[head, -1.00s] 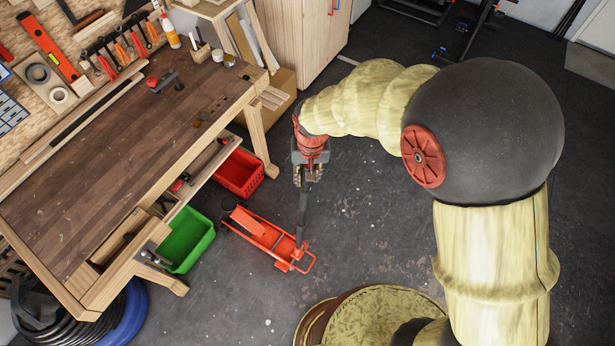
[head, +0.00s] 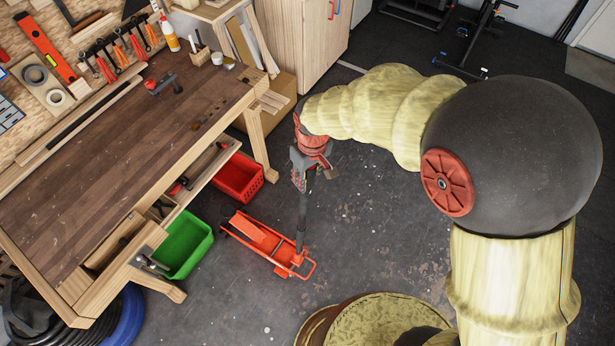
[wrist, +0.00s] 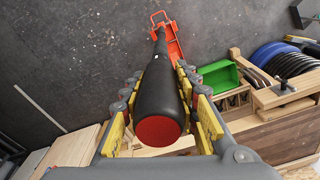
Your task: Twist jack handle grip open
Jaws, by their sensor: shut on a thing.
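The orange-red floor jack (head: 262,241) stands on the dark floor beside the workbench. Its black handle (head: 302,222) rises steeply from the near end of the jack. In the wrist view the handle's black grip (wrist: 160,92) with a red end cap points toward the camera, and the jack (wrist: 168,38) lies beyond it. My gripper (head: 303,178) is at the top of the handle. In the wrist view its yellow-padded fingers (wrist: 160,108) lie on both sides of the grip, shut on it. The finger contact on the far side of the grip is hidden.
The wooden workbench (head: 110,165) stands at left. A green bin (head: 185,245) and a red bin (head: 238,178) sit on the floor between it and the jack. Open floor (head: 385,220) lies right of the jack.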

